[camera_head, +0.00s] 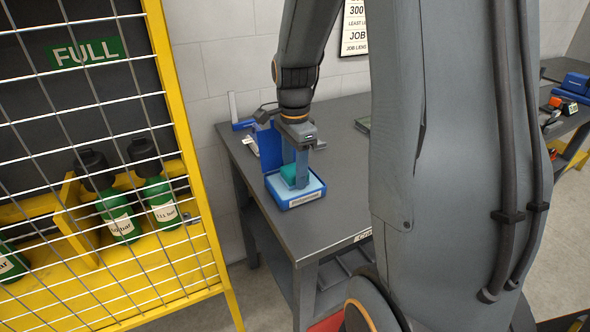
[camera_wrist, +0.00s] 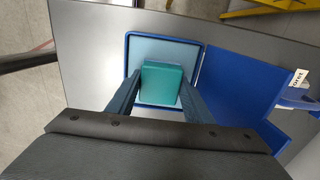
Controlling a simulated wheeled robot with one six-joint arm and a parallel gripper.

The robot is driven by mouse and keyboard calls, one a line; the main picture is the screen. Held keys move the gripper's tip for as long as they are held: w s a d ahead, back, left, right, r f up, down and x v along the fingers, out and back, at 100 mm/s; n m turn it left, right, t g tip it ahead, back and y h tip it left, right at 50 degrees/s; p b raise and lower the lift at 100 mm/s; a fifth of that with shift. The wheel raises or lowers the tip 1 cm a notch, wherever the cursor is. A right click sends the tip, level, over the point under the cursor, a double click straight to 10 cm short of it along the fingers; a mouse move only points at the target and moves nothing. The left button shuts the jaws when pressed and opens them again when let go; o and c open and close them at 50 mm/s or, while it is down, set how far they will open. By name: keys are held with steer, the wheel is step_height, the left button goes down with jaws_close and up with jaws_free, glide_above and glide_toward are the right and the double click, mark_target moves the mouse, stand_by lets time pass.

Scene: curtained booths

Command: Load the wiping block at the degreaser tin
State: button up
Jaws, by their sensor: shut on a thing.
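The wiping block is a teal-green block (camera_wrist: 161,84); it also shows in the head view (camera_head: 289,174). My gripper (camera_wrist: 160,92) is shut on it, one finger on each side. In the head view my gripper (camera_head: 296,180) points down at the table. The block is over or in a shallow blue tin (camera_wrist: 130,42) with a light-blue inside, near the table's corner. The tin also shows in the head view (camera_head: 272,190) with a label on its front. I cannot tell whether the block touches the light-blue surface.
A blue upright panel (camera_head: 268,146) stands just behind the tin on the dark table (camera_head: 338,208). A yellow mesh cage (camera_head: 183,100) with green bottles (camera_head: 163,205) stands at the left. A second table with blue and orange items (camera_head: 577,84) is at the far right.

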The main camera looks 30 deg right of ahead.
steer(key=shift+r+p, duration=2.95)
steer(key=shift+r, duration=0.5)
